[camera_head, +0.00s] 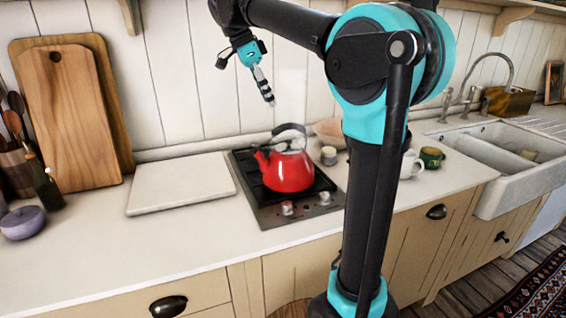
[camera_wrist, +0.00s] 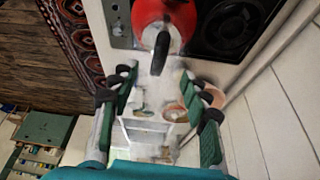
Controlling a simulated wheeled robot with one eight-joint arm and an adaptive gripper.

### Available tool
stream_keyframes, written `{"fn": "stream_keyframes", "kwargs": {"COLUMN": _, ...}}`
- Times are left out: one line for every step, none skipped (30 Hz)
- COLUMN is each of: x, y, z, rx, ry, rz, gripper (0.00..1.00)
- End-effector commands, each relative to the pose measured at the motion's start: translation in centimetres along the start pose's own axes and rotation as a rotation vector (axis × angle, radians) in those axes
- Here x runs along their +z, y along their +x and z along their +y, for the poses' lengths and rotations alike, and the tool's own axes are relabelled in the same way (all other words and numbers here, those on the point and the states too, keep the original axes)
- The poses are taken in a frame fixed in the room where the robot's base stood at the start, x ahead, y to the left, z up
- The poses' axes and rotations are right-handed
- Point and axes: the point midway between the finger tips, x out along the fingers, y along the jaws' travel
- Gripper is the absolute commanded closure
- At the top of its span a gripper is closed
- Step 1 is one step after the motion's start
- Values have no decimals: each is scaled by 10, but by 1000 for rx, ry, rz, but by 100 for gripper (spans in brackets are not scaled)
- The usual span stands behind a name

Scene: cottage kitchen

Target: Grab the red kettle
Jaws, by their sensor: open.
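The red kettle (camera_head: 287,170) stands upright on the dark hob (camera_head: 262,193), its black handle arching over the top and its spout toward the left. In the wrist view the kettle (camera_wrist: 181,14) shows at the top centre, its dark handle (camera_wrist: 160,52) pointing down between the fingers. In the head view my gripper (camera_head: 268,98) hangs above and a little left of the kettle, apart from it. In the wrist view my gripper (camera_wrist: 158,85) has its two fingers spread wide, with nothing held between them.
A pale board (camera_head: 180,184) lies left of the hob. Wooden cutting boards (camera_head: 65,115) lean on the wall. A small jar (camera_head: 328,155), a bowl (camera_head: 330,131), a white mug (camera_head: 411,164) and a green mug (camera_head: 432,157) stand to the right. The sink (camera_head: 490,160) is farther right.

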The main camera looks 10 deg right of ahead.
Motion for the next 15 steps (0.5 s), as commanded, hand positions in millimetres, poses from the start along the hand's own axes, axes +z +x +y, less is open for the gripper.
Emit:
{"fn": "stream_keyframes", "kwargs": {"x": 0, "y": 11, "z": 0, "rx": 0, "ry": 1, "rz": 0, "gripper": 53}}
{"fn": "stream_keyframes", "kwargs": {"x": 0, "y": 17, "z": 0, "rx": 0, "ry": 1, "rz": 0, "gripper": 53}}
{"fn": "stream_keyframes", "kwargs": {"x": 0, "y": 25, "z": 0, "rx": 0, "ry": 2, "rz": 0, "gripper": 53}}
{"fn": "stream_keyframes", "kwargs": {"x": -1, "y": 31, "z": 0, "rx": 0, "ry": 2, "rz": 0, "gripper": 53}}
{"fn": "stream_keyframes", "kwargs": {"x": -1, "y": 36, "z": 0, "rx": 0, "ry": 2, "rz": -1, "gripper": 53}}
{"fn": "stream_keyframes", "kwargs": {"x": 0, "y": 43, "z": 0, "rx": 0, "ry": 1, "rz": -1, "gripper": 53}}
{"fn": "stream_keyframes", "kwargs": {"x": 0, "y": 47, "z": 0, "rx": 0, "ry": 0, "rz": -1, "gripper": 53}}
{"fn": "stream_keyframes", "kwargs": {"x": 0, "y": 51, "z": 0, "rx": 0, "ry": 0, "rz": -1, "gripper": 53}}
{"fn": "stream_keyframes", "kwargs": {"x": 0, "y": 55, "z": 0, "rx": 0, "ry": 0, "rz": -1, "gripper": 53}}
{"fn": "stream_keyframes", "kwargs": {"x": 0, "y": 58, "z": 0, "rx": 0, "ry": 0, "rz": -1, "gripper": 53}}
{"fn": "stream_keyframes", "kwargs": {"x": 0, "y": 60, "z": 0, "rx": 0, "ry": 0, "rz": -1, "gripper": 53}}
{"fn": "stream_keyframes", "kwargs": {"x": 0, "y": 63, "z": 0, "rx": 0, "ry": 0, "rz": -1, "gripper": 53}}
{"fn": "stream_keyframes", "kwargs": {"x": 0, "y": 64, "z": 0, "rx": 0, "ry": 0, "rz": -1, "gripper": 53}}
{"fn": "stream_keyframes", "kwargs": {"x": -1, "y": 65, "z": 0, "rx": 0, "ry": 0, "rz": -1, "gripper": 53}}
{"fn": "stream_keyframes", "kwargs": {"x": -1, "y": 67, "z": 0, "rx": 0, "ry": 0, "rz": -1, "gripper": 53}}
